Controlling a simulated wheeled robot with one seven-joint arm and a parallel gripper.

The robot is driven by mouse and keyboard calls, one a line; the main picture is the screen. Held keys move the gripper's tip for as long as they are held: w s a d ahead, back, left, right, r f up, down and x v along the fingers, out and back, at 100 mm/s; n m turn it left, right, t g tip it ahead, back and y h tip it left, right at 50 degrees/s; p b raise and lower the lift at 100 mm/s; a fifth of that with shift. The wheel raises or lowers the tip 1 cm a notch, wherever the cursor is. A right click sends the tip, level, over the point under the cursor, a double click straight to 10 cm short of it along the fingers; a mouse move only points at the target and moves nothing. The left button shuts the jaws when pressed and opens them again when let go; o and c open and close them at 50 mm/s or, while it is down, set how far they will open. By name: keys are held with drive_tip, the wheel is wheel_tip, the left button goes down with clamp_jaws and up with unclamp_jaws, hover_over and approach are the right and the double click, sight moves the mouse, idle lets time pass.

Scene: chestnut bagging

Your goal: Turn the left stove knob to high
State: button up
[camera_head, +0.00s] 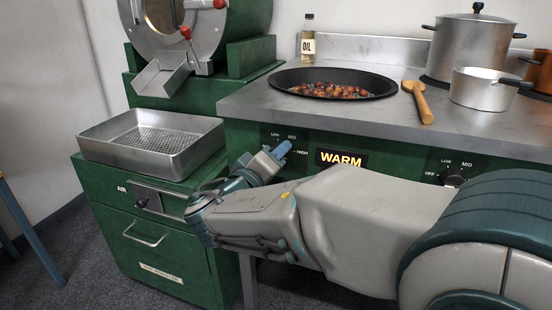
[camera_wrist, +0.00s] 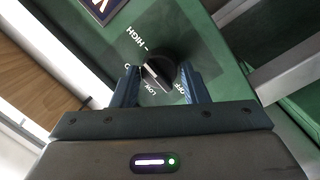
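The left stove knob (camera_wrist: 160,72) is black and round, with a pale pointer mark, on the green stove front. In the wrist view it sits between and just beyond the tips of my gripper (camera_wrist: 158,75), which is open. HIGH, LOW and OFF labels surround the knob, and the left finger partly covers another label. The pointer's exact setting is hard to read. In the head view my gripper (camera_head: 280,151) hides the knob.
A lit WARM sign (camera_head: 341,159) is right of the knob. A pan of chestnuts (camera_head: 283,82), a wooden spoon (camera_head: 422,105) and pots stand on the stovetop. A metal tray (camera_head: 208,136) sits on the green cabinet at left. Another knob (camera_head: 454,179) is farther right.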

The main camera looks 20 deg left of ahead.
drive_tip(key=shift+o, duration=1.2)
drive_tip(key=shift+a, duration=0.1)
drive_tip(key=s+a+p, duration=0.2)
drive_tip(key=s+p, duration=0.1)
drive_tip(key=s, duration=1)
drive_tip(key=shift+s+a, duration=0.3)
